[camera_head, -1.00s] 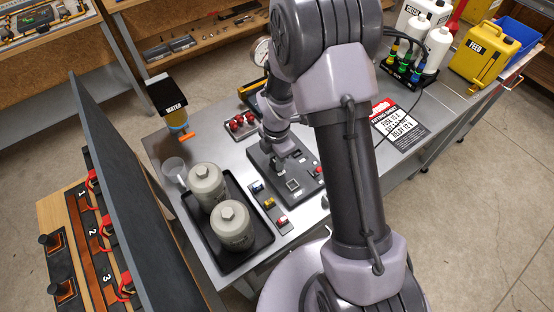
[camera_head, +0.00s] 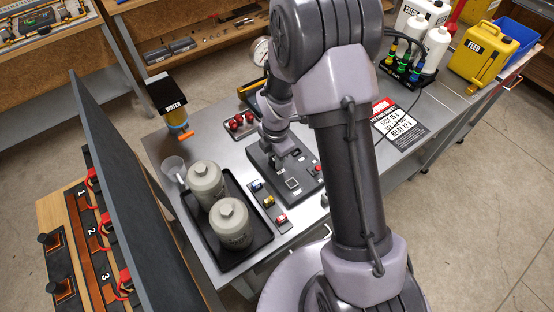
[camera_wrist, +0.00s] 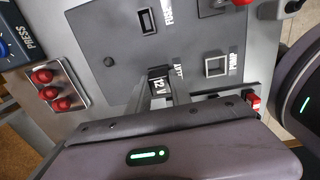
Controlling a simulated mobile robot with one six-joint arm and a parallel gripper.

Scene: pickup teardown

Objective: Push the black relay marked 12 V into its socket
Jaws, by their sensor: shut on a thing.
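The black relay (camera_wrist: 160,73), with a white 12 V label, is between the fingers of my gripper (camera_wrist: 160,88) in the wrist view. My gripper is shut on it. It is at the spot beside the RELAY lettering on the dark grey panel (camera_wrist: 110,62). The relay and fingers cover the socket, so I cannot tell how deep the relay sits. In the head view my gripper (camera_head: 284,160) is low over the upper part of the same panel (camera_head: 270,172); the relay is too small to make out there.
The panel also has a FUSE slot (camera_wrist: 148,22) and a square PUMP socket (camera_wrist: 216,66). A plate with several red knobs (camera_wrist: 43,76) lies to the left. In the head view a black tray (camera_head: 257,247) with two grey jars and a strip of small coloured parts (camera_head: 268,205) stand nearby.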

